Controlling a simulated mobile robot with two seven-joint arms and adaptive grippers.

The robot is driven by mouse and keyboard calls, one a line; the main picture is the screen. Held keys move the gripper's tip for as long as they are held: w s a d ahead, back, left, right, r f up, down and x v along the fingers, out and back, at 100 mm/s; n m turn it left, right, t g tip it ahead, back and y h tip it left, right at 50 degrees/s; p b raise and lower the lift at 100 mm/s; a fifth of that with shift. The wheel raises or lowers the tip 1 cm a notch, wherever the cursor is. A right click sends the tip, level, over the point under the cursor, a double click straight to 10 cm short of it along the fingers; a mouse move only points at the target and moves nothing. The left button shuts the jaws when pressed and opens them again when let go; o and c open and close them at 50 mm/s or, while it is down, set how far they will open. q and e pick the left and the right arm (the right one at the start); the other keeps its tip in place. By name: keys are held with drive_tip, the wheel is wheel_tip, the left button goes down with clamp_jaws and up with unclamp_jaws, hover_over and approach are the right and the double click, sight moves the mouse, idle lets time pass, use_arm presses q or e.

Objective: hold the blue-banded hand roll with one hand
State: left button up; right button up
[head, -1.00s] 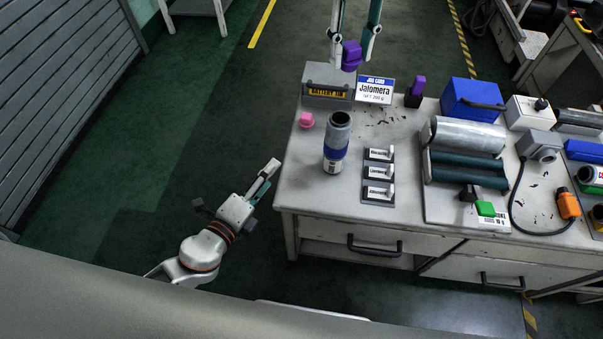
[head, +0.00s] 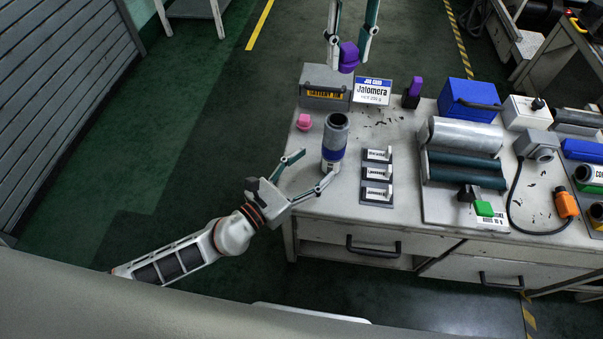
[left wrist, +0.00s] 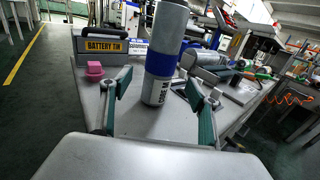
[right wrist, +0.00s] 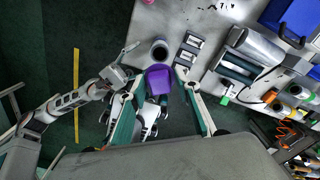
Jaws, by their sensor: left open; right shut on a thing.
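The blue-banded hand roll (head: 334,153) stands upright on the near left part of the bench, grey with a dark open top and a white label low down. In the left wrist view the roll (left wrist: 164,62) rises between the spread fingers of my left gripper (left wrist: 158,100). In the head view my left gripper (head: 318,165) is open at the left of the roll, one finger overlapping its lower edge. I cannot tell whether it touches. My right gripper (head: 349,50) is shut on a purple block (head: 348,60) above the bench's far side; the block also shows in the right wrist view (right wrist: 158,80).
Floor is clear left of the bench.

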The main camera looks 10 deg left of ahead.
sight(334, 150)
use_arm(q)
drive_tip(key=x, duration=0.8)
drive_tip(key=shift+d, duration=0.1)
drive_tip(key=c, duration=1.4)
drive_tip(key=shift+o, duration=1.1)
